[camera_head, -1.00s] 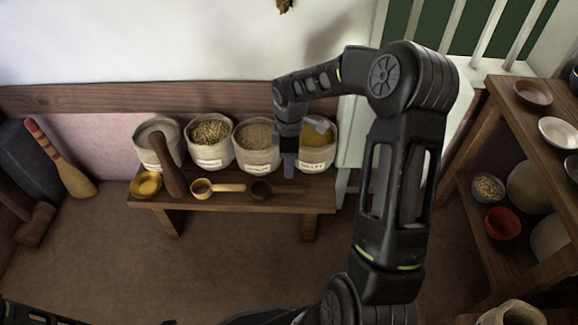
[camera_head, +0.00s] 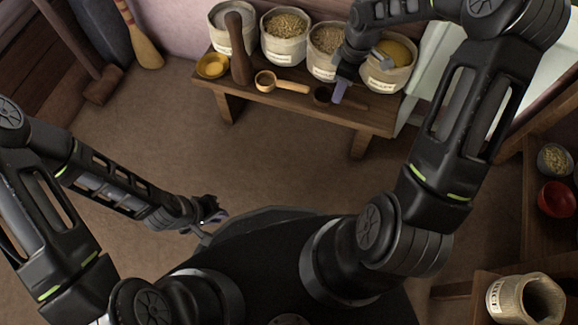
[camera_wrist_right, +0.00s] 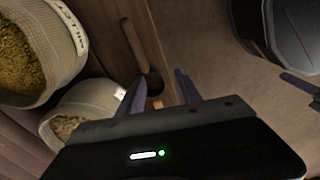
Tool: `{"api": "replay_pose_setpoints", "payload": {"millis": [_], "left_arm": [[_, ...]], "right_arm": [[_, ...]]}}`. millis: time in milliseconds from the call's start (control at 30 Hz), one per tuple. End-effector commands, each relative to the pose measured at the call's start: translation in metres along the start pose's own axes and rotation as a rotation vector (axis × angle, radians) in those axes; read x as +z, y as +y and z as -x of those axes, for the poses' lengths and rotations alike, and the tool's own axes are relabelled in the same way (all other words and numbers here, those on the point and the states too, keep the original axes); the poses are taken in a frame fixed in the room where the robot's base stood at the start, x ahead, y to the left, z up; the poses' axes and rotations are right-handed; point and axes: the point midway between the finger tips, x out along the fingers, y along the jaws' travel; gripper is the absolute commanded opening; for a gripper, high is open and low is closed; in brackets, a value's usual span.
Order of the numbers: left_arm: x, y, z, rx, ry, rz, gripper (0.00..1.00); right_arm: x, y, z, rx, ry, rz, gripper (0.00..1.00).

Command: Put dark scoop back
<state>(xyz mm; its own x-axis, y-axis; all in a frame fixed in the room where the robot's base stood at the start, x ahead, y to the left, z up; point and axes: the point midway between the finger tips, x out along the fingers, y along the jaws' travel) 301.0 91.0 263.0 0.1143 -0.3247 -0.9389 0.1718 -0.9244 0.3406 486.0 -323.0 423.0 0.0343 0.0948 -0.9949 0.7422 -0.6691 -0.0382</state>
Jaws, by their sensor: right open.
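The dark scoop (camera_head: 321,96) lies on the low wooden bench, partly hidden by my right gripper in the head view. In the right wrist view its bowl (camera_wrist_right: 154,84) sits between the fingers, with its handle running up and away. My right gripper (camera_head: 340,91) is open just over the scoop, its fingers on either side of it in the right wrist view (camera_wrist_right: 160,76). I cannot tell whether they touch it. My left gripper (camera_head: 214,214) is far from the bench, low over the floor; its jaws are too small to read.
The bench (camera_head: 265,100) also holds a light wooden scoop (camera_head: 284,84), a yellow bowl (camera_head: 212,65), a dark upright pestle (camera_head: 239,50) and several filled sacks (camera_head: 285,38) along the back. The floor before the bench is clear.

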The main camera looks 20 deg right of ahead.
Motion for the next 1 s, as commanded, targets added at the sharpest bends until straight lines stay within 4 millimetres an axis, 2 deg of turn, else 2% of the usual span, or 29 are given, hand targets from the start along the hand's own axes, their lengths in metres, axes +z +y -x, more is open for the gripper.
{"api": "replay_pose_setpoints", "payload": {"millis": [33,67,167,200,300,400,433,500,600,1000], "left_arm": [[0.000,0.000,0.000,0.000,0.000,0.000,0.14],[0.000,0.000,0.000,0.000,0.000,0.000,0.14],[0.000,0.000,0.000,0.000,0.000,0.000,0.14],[0.000,0.000,0.000,0.000,0.000,0.000,0.14],[0.000,0.000,0.000,0.000,0.000,0.000,0.14],[0.000,0.000,0.000,0.000,0.000,0.000,0.14],[0.000,0.000,0.000,0.000,0.000,0.000,0.14],[0.000,0.000,0.000,0.000,0.000,0.000,0.14],[0.000,0.000,0.000,0.000,0.000,0.000,0.14],[0.000,0.000,0.000,0.000,0.000,0.000,0.14]], "right_arm": [[-0.015,-0.024,-0.024,-0.034,0.033,-0.040,0.41],[-0.025,-0.039,-0.038,-0.052,0.058,-0.078,0.41],[-0.055,-0.103,-0.087,-0.127,0.136,-0.256,0.41],[-0.063,-0.134,-0.106,-0.160,0.158,-0.350,0.41],[-0.067,-0.205,-0.143,-0.220,0.180,-0.603,0.41],[-0.054,-0.254,-0.164,-0.233,0.170,-0.820,0.41],[-0.049,-0.264,-0.167,-0.231,0.166,-0.870,0.41],[-0.039,-0.279,-0.172,-0.221,0.158,-0.960,0.41],[-0.032,-0.287,-0.175,-0.209,0.155,-1.020,0.41],[-0.032,-0.286,-0.175,-0.207,0.159,-1.025,0.41]]}}
